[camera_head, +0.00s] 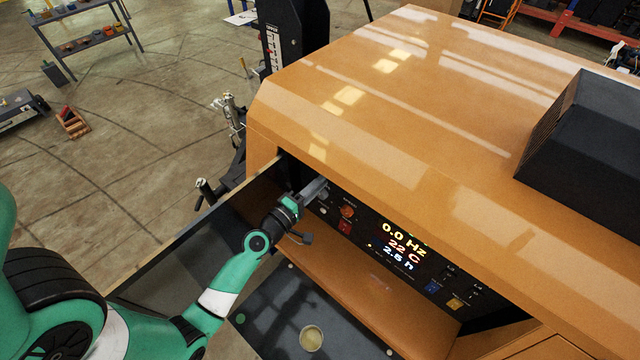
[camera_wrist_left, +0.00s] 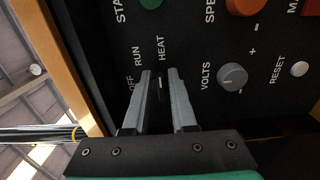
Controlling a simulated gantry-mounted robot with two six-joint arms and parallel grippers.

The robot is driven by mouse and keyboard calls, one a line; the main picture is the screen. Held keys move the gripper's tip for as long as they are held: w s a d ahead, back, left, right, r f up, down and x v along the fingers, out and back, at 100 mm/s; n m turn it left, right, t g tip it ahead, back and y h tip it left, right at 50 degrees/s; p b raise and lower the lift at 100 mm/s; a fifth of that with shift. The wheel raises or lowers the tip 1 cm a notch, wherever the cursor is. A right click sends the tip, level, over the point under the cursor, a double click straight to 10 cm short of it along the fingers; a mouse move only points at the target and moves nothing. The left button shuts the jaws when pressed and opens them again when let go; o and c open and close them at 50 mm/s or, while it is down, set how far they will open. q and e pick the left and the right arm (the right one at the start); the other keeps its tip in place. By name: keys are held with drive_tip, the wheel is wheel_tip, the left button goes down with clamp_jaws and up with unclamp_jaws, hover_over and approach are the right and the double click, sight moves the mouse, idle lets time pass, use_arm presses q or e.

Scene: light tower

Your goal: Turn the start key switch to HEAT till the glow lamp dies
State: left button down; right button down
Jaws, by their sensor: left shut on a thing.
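My left gripper (camera_head: 316,188) reaches into the recessed control panel at its left end. In the left wrist view the gripper (camera_wrist_left: 160,74) has its two grey fingers closed on either side of the dark start key switch (camera_wrist_left: 158,92), which is mostly hidden between them. A small pale mark on it points roughly toward the HEAT label (camera_wrist_left: 161,48); its exact angle is hard to tell. The RUN label and the OFF label sit to the left. I cannot pick out the glow lamp in either view. My right gripper is not in view.
The lit display (camera_head: 400,246) reads 0.0 Hz, 22 C and 2.5 h. An orange knob (camera_head: 347,212) and red switch (camera_head: 344,228) sit beside my gripper. The VOLTS knob (camera_wrist_left: 232,76) is close to the right finger. An open panel door (camera_head: 190,235) stands left of my arm.

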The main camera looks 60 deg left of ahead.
use_arm(q)
drive_tip(key=shift+s+a+f, duration=0.1)
drive_tip(key=shift+f, duration=0.15)
drive_tip(key=c, duration=1)
unclamp_jaws()
drive_tip(key=shift+o, duration=0.4)
drive_tip(key=shift+s+a+r, duration=0.1)
drive_tip(key=shift+a, duration=0.05)
drive_tip(key=b+v, duration=0.3)
drive_tip(key=v, duration=0.8)
drive_tip(key=shift+s, duration=0.25)
drive_tip(key=shift+r, duration=0.1)
